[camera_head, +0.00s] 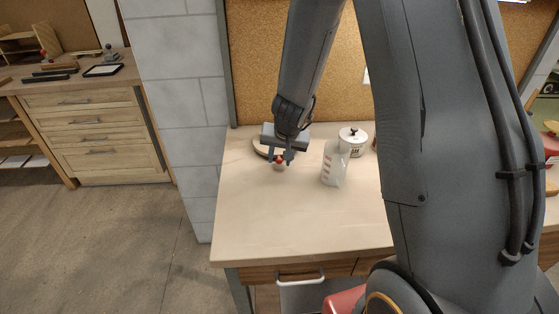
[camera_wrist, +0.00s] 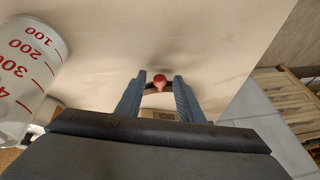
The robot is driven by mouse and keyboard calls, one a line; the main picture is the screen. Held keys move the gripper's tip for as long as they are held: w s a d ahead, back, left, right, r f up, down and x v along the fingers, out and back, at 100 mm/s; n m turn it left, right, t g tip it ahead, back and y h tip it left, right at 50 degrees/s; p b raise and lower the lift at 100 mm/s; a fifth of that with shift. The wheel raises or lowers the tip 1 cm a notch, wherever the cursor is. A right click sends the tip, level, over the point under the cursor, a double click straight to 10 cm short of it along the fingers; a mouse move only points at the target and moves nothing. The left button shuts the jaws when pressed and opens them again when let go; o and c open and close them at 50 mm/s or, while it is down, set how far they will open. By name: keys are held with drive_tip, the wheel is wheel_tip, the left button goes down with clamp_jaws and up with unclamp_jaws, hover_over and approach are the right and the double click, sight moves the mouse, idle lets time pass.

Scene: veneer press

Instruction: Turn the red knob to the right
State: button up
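The red knob (camera_head: 279,160) is small and sits low over the pale table, between the two fingers of my gripper (camera_head: 280,158). In the wrist view the red knob (camera_wrist: 159,83) shows between the fingertips of my gripper (camera_wrist: 160,84), with a gap on each side. The fingers are apart and do not seem to touch it. The knob's mount is mostly hidden; a dark piece shows behind the knob, and part of a brown lettered surface (camera_wrist: 160,114) shows between the fingers.
A clear beaker with red markings (camera_head: 334,165) stands close to the right of my gripper; the beaker (camera_wrist: 28,70) is at the left in the wrist view. A white lidded jar (camera_head: 354,141) stands behind it. The front of the table (camera_head: 290,220) is clear. A cork board (camera_head: 258,70) rises behind.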

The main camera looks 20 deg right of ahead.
clamp_jaws()
